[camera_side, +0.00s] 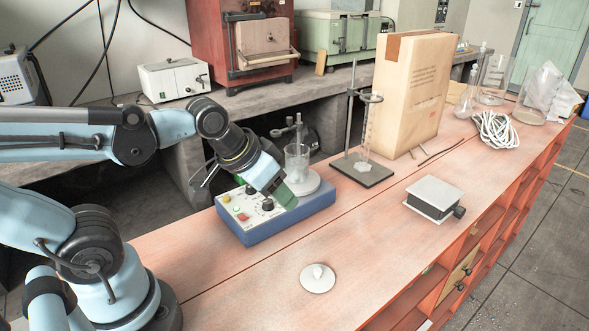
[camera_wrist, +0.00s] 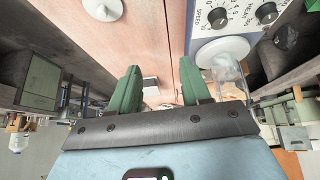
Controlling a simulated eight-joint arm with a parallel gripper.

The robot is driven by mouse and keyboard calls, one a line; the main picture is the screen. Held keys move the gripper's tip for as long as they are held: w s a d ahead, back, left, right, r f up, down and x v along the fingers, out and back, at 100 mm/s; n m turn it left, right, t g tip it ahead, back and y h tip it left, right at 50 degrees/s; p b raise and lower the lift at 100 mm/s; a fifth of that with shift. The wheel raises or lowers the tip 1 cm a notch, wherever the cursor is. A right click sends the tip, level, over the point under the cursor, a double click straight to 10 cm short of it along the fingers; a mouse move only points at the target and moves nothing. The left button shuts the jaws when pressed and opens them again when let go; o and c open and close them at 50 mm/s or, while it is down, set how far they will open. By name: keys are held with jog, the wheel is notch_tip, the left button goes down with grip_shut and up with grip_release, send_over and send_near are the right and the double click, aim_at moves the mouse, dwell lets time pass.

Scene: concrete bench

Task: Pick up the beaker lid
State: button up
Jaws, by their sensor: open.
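The beaker lid (camera_side: 318,278) is a small white disc with a raised knob. It lies flat on the orange-brown bench near the front in the side view. In the wrist view the lid (camera_wrist: 103,8) is at the top left, partly cut off by the edge. My gripper (camera_side: 287,198) is open and empty, above the front of the blue hotplate stirrer, up and to the left of the lid. Its two green fingers (camera_wrist: 160,85) stand apart in the wrist view. A glass beaker (camera_side: 297,162) stands on the stirrer's round white plate.
The blue stirrer (camera_side: 240,226) with knobs stands beside my gripper. A ring stand (camera_side: 362,176), a tall cardboard box (camera_side: 410,90), a small grey lab jack (camera_side: 434,197) and a coiled white cable (camera_side: 497,133) are farther back. Bench around the lid is clear; its edge is at right.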

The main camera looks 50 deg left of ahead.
jog(key=w+d+n+g, duration=0.2)
jog(key=d+g, duration=0.4)
jog(key=d, duration=0.2)
send_over(318, 270)
jog(key=shift+n, duration=0.3)
jog(key=shift+s+f, duration=0.15)
jog(key=shift+f, duration=1.85)
jog(key=shift+s+f, duration=0.15)
jog(key=shift+f, duration=1.8)
jog(key=shift+w+f, duration=0.15)
jog(key=shift+f, duration=1.15)
jog(key=shift+w+f, duration=0.15)
jog(key=shift+f, duration=1.15)
grip_shut()
